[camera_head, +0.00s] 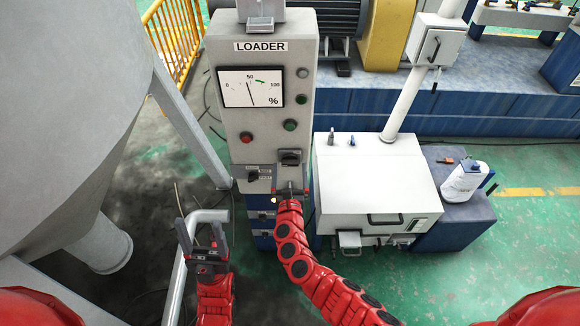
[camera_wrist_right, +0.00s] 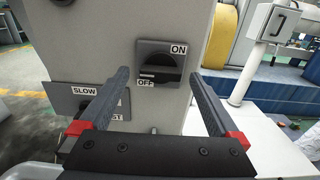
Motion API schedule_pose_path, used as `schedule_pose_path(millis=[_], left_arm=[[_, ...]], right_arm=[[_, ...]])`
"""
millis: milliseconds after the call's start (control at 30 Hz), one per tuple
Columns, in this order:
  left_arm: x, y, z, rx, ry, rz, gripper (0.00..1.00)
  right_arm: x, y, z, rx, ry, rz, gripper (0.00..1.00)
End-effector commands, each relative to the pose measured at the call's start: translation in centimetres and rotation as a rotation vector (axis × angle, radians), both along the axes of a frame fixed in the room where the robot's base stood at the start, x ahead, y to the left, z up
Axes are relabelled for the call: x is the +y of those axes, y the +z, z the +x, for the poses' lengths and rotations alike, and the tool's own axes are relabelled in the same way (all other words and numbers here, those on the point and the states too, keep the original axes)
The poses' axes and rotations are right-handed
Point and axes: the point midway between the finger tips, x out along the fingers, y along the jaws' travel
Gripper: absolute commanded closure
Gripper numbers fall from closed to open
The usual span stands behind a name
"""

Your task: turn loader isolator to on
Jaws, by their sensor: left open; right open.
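The loader cabinet (camera_head: 262,120) is a tall grey panel with a LOADER label, a dial gauge and buttons. The isolator (camera_head: 291,157) is a black rotary switch low on its front. In the right wrist view the isolator (camera_wrist_right: 160,66) has ON at upper right and OFF at lower left; its handle lies roughly level, near OFF. My right gripper (camera_wrist_right: 163,90) is open, its fingers on either side of the switch and apart from it. In the head view my right gripper (camera_head: 290,188) is just below the isolator. My left gripper (camera_head: 200,232) is open and empty, lower left of the cabinet.
A speed switch (camera_wrist_right: 92,100) with a SLOW label sits left of the isolator. A white box machine (camera_head: 375,185) stands right of the cabinet. A bent grey pipe (camera_head: 182,265) runs by my left gripper. A large grey hopper (camera_head: 75,100) fills the left side.

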Motion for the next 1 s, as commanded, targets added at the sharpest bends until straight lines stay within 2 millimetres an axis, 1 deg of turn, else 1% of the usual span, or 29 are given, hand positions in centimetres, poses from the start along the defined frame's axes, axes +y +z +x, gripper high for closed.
schedule_pose_path(millis=[33, 100, 200, 500, 567, 600, 767, 900, 1000], left_arm=[[0.0, -0.2, 0.0, 0.000, 0.000, 0.000, 0.34], [0.0, -0.3, 0.0, 0.000, 0.000, 0.000, 0.34], [0.0, -0.3, 0.0, 0.000, 0.000, 0.000, 0.34], [0.0, -0.3, 0.0, 0.000, 0.000, 0.000, 0.34], [0.0, -0.3, 0.0, 0.000, 0.000, 0.000, 0.34], [0.0, -0.3, 0.0, 0.000, 0.000, 0.000, 0.34], [0.0, -0.3, 0.0, 0.000, 0.000, 0.000, 0.34], [0.0, -0.3, 0.0, 0.000, 0.000, 0.000, 0.34], [0.0, -0.3, 0.0, 0.000, 0.000, 0.000, 0.34]], right_arm=[[0.0, 0.0, 0.6, -0.001, -0.002, 0.000, 0.03], [-0.1, 0.0, 1.1, 0.000, -0.004, 0.000, 0.03], [-0.1, -0.1, 1.5, 0.001, -0.004, 0.001, 0.03], [-0.1, 0.0, 1.6, 0.002, -0.002, 0.001, 0.03], [-0.1, 0.0, 1.6, 0.002, -0.002, 0.001, 0.11], [-0.1, -0.1, 1.6, 0.002, -0.002, 0.001, 0.19], [-0.1, -0.1, 1.6, 0.002, -0.002, 0.001, 0.47], [-0.1, 0.0, 1.6, 0.002, -0.002, 0.001, 0.73], [-0.1, -0.1, 1.6, 0.002, -0.002, 0.001, 0.88]])
